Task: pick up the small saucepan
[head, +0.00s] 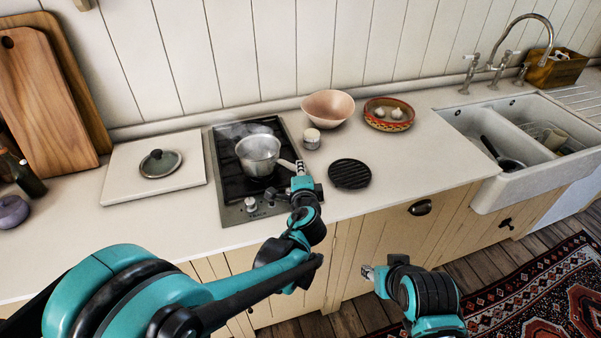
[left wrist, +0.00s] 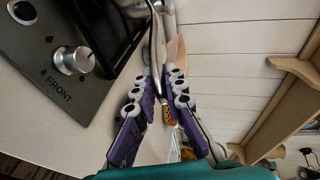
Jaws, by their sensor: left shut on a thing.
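The small saucepan (head: 258,152) is a shiny metal pan over the black hob (head: 232,186), with steam around it. Its handle points right and toward me. My left gripper (head: 299,175) is shut on the handle. In the left wrist view the metal handle (left wrist: 156,42) runs down between the purple-padded fingers of my left gripper (left wrist: 163,88). I cannot tell whether the pan's base touches the hob. My right gripper (head: 372,272) is low in front of the cabinets, away from the pan, and its fingers are too small to read.
A lid (head: 158,162) lies on a white board (head: 124,181) left of the hob. A small jar (head: 312,138), pink bowl (head: 328,106), garlic dish (head: 389,124) and black round trivet (head: 350,174) stand to the right. The counter before the sink (head: 505,185) is clear.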

